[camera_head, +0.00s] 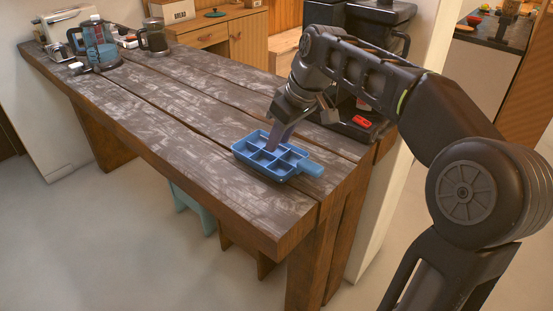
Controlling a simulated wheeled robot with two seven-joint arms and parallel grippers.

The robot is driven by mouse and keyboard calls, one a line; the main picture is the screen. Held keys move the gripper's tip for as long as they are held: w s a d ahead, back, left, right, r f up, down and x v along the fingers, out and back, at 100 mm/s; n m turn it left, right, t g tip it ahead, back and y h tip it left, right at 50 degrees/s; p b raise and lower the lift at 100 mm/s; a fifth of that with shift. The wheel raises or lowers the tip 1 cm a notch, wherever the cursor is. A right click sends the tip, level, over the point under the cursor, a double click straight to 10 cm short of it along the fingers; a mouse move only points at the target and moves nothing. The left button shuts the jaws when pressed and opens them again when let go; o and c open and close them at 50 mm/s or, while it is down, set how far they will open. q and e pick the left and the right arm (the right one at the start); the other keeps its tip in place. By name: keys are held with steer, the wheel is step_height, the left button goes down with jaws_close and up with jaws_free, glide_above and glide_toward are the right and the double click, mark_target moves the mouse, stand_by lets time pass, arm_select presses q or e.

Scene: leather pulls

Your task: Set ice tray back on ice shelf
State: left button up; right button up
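The blue ice tray (265,169), with several open compartments and a tab on its right end, lies on the dark wooden table (185,125) near its front right corner. My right gripper (275,142) points down over the tray, with a finger reaching into or just behind its compartments. I cannot tell whether the fingers are closed on a wall of the tray. My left gripper is not in view. I cannot make out an ice shelf for certain.
A black machine (383,14) with a base and a red item (361,122) on it stands at the table's right end, partly behind my arm. A kettle (154,37) and other kitchen items stand at the far left. The middle of the tabletop is clear.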

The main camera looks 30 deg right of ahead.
mark_target(279, 158)
steer(key=shift+p+x, duration=0.35)
steer(key=shift+x, duration=2.3)
jaws_close()
